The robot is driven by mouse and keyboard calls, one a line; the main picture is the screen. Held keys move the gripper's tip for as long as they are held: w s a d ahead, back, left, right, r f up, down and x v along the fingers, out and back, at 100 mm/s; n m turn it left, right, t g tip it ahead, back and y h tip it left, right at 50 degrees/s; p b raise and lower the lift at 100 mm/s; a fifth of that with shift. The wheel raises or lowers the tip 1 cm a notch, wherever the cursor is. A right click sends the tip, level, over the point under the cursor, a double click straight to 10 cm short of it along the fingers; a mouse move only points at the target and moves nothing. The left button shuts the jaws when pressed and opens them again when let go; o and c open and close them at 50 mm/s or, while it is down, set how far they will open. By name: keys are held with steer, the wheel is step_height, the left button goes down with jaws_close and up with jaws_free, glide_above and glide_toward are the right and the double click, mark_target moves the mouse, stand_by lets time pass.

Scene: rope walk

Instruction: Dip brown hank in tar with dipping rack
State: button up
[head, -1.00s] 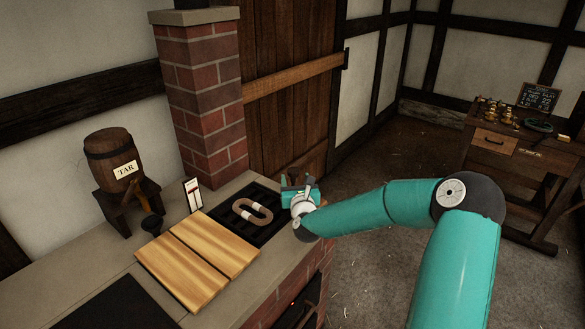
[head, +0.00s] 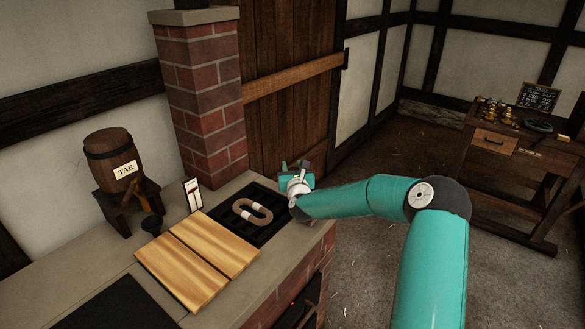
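A brown hank (head: 268,215), an oval loop with pale bands, lies on a black slatted rack (head: 262,192) set in the brick-sided counter. Two pale wooden boards (head: 197,260) lie side by side just left of the rack. A small barrel labelled TAR (head: 107,152) sits on a dark stand at the back left. My gripper (head: 294,167) is above the rack's right edge, right of the hank and apart from it. Its fingers point away and are small, so their opening is unclear. I see nothing held. No open tar surface shows.
A black panel (head: 118,306) lies at front left. A brick pillar (head: 205,95) rises behind the rack. A wooden table (head: 500,142) with small items stands at right.

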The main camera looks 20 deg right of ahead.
jaws_close()
step_height(320, 180, down, 4)
steer(key=shift+f, duration=0.25)
steer(key=o, duration=1)
jaws_free()
steer(key=shift+c, duration=0.2)
steer(key=s+a, duration=0.2)
steer(key=s, duration=1.1)
steer(key=shift+s+a, duration=0.25)
steer(key=shift+s, duration=0.05)
